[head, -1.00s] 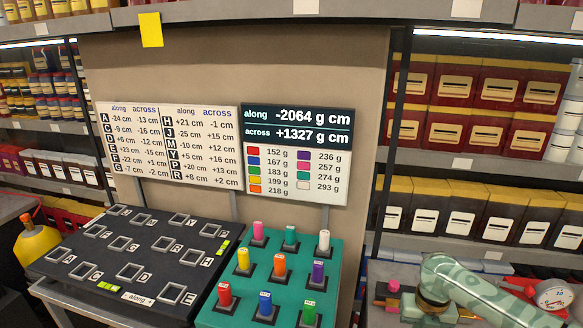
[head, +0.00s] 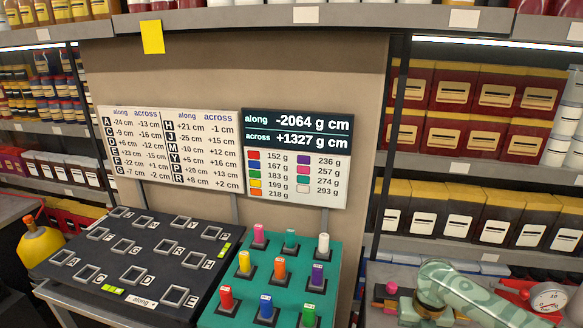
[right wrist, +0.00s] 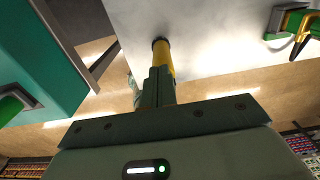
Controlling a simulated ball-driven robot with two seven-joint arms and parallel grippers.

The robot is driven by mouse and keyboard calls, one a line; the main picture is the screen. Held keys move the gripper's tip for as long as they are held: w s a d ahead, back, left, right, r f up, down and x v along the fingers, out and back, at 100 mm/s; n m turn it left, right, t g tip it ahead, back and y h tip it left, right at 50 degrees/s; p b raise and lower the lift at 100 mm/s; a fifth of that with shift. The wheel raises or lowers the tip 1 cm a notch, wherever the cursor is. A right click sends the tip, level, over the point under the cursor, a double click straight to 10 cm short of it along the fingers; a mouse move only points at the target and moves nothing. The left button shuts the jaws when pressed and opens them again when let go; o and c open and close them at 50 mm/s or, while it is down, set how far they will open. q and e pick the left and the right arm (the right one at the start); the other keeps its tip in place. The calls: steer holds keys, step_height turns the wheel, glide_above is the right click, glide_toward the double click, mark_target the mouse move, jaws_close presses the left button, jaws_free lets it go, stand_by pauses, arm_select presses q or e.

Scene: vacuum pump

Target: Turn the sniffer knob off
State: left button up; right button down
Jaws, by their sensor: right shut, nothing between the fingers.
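My right gripper (right wrist: 155,85) shows in the right wrist view. Its dark fingers are shut and empty. A yellow rod-like piece with a dark end (right wrist: 164,58) shows at or just beyond the fingertips, against a pale surface; I cannot tell whether it belongs to the gripper. I cannot tell which part is the sniffer knob.
A teal block (head: 330,305) with coloured pegs and a black slotted board (head: 75,262) stand beside the pump fittings. Stocked shelves and a wall with number panels (head: 298,182) rise behind. A green fitting with a yellow handle (right wrist: 303,33) shows in the right wrist view.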

stand_by(0.6)
step_height(320, 180, up, 6)
steer(key=p, duration=0.6)
steer(key=shift+w+p, duration=0.3)
steer(key=shift+w, duration=0.05)
steer(key=shift+d, duration=0.15)
